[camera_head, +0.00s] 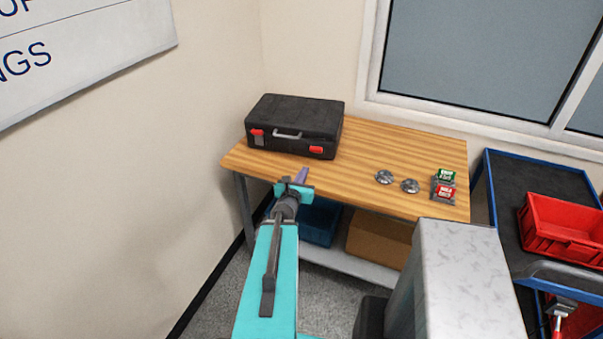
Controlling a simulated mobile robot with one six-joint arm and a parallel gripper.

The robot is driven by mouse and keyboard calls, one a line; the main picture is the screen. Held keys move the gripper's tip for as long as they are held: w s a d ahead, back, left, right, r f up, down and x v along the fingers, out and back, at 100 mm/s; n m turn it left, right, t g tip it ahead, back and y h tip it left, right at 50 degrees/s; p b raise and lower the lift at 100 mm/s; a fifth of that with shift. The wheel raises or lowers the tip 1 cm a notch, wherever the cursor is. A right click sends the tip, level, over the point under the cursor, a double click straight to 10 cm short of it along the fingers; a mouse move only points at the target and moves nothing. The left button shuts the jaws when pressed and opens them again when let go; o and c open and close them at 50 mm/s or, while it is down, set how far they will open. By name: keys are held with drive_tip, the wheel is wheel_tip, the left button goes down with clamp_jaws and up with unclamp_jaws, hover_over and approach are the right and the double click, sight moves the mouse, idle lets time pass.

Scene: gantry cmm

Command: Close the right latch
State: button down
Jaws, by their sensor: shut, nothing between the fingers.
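A closed black case (300,115) lies on the wooden table (360,185) near its left back corner. Its front face, towards me, has a silver handle (288,135) in the middle. The right latch (316,149) is red and sits near the front right corner. The left latch (257,132) is also red. At this size I cannot tell whether either latch is open or closed. My gripper (301,175) is at the end of the teal arm, at the table's front edge, in front of and apart from the case. It is shut and empty.
Two silver round parts (384,177) and small stands with a green card (446,176) and a red card (445,192) are on the table's right. A blue bin (320,225) and a cardboard box (380,243) sit below. A cart with a red crate (560,228) stands right.

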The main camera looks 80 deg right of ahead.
drive_tip(key=shift+w+a, duration=0.1)
idle(0.4)
drive_tip(key=w+a+f+m+y+b, duration=0.25)
drive_tip(key=w+a+f+m, duration=0.55)
drive_tip(key=w+a+f, duration=0.55)
drive_tip(key=w+a+f+m+g+y+b, duration=0.1)
drive_tip(key=w+a+f+m+y+b, duration=0.1)
drive_tip(key=w+a+f, duration=0.4)
drive_tip(key=w+a+f+m+y+b, duration=0.2)
drive_tip(key=a+f+y, duration=0.1)
drive_tip(key=a+f, duration=0.7)
drive_tip(key=a+f+m+y+b, duration=0.1)
drive_tip(key=a+f, duration=0.2)
drive_tip(key=a, duration=0.4)
drive_tip(key=a+f+m+g+y, duration=0.1)
drive_tip(key=a+f+y, duration=0.15)
drive_tip(key=a, duration=0.45)
drive_tip(key=a+f+m+b, duration=0.1)
drive_tip(key=a+f, duration=0.3)
drive_tip(key=a, duration=0.2)
drive_tip(key=s+a+f+m+g+y+b, duration=0.1)
drive_tip(key=s+a+f+y, duration=0.1)
drive_tip(key=a, duration=0.9)
drive_tip(key=s+a+f+m+g+y+b, duration=0.1)
drive_tip(key=s+a, duration=0.4)
drive_tip(key=a, duration=0.7)
wheel_tip(320, 180, down, 2)
drive_tip(key=shift+s+f+g+y, duration=0.15)
drive_tip(key=shift+g+y, duration=0.45)
drive_tip(key=shift+y, duration=0.6)
